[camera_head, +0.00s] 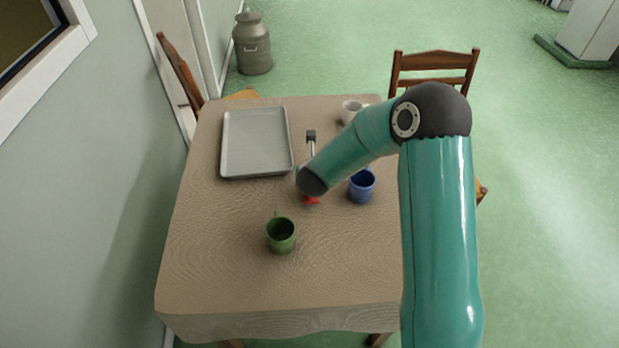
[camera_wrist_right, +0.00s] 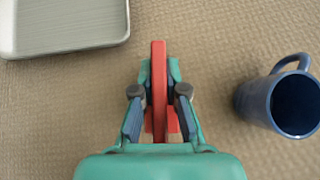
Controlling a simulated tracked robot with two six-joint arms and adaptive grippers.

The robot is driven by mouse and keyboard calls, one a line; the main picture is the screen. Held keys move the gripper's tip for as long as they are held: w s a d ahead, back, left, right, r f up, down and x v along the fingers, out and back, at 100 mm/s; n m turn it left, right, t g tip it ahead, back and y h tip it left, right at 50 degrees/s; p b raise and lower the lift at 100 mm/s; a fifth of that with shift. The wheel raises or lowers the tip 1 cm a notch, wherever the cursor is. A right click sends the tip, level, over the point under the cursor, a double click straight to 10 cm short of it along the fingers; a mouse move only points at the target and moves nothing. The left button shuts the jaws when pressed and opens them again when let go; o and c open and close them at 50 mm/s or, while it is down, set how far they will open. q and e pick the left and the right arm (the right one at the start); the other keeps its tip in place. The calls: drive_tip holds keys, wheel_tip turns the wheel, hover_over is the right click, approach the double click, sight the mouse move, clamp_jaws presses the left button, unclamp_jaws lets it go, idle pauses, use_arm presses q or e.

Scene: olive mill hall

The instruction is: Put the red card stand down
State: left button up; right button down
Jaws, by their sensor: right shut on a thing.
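The red card stand (camera_wrist_right: 159,80) is between the fingers of my right gripper (camera_wrist_right: 160,98) in the right wrist view, and the gripper is shut on it. In the head view only a small red part of the stand (camera_head: 311,200) shows below my right wrist, over the middle of the table (camera_head: 200,270). My wrist hides the rest of it and the gripper there. I cannot tell whether the stand touches the cloth. My left gripper is not in view.
A blue mug (camera_head: 362,186) stands close to the right of the stand. A green mug (camera_head: 281,235) is nearer the front, a white cup (camera_head: 351,112) at the back. A grey tray (camera_head: 226,150) lies at the back left. The front of the table is clear.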

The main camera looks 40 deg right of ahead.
drive_tip(key=shift+f, duration=0.9)
drive_tip(key=shift+f, duration=0.15)
drive_tip(key=c, duration=1.2)
unclamp_jaws()
